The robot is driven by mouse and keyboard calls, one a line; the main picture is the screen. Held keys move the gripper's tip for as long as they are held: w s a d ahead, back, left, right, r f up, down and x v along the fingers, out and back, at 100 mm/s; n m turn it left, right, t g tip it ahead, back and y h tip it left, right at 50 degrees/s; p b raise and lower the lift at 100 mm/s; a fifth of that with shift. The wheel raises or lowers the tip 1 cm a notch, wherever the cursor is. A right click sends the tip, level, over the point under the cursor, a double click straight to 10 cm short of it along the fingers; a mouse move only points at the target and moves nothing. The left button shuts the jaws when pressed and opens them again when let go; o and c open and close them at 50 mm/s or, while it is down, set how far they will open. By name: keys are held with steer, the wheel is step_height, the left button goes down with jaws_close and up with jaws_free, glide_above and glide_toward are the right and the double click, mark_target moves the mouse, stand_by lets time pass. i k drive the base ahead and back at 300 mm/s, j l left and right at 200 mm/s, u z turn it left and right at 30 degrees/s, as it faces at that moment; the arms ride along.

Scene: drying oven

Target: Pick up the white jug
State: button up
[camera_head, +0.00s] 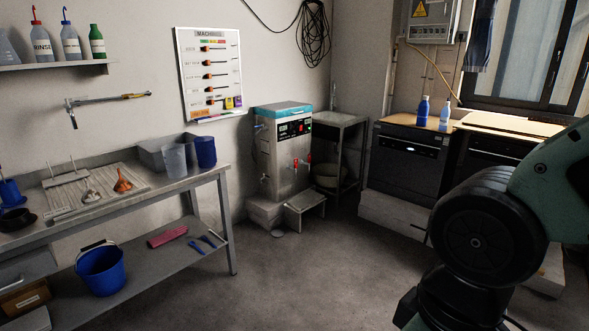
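A pale, whitish-grey jug (174,159) stands upright near the right end of the steel bench at left. A dark blue jug (206,152) stands just right of it. The pale jug is small in the view and its handle cannot be made out. My arm shows at the right edge, far from the jug, and my gripper is not in view.
The bench (185,185) also holds a sink behind the jugs and a ribbed drainboard (75,199). A blue bucket (101,271) stands on its lower shelf. A steel machine (285,160) stands right of the bench. The middle floor is clear.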

mark_target(174, 155)
steer(key=i, duration=1.6)
steer(key=i+l, duration=0.1)
steer(key=i, duration=1.55)
steer(key=j+u, duration=0.1)
steer(key=u, duration=1.85)
steer(key=i+j+z, duration=0.25)
steer(key=j, duration=0.3)
steer(key=i+j+z, duration=0.15)
steer(key=i+j, duration=0.05)
steer(key=j, duration=0.1)
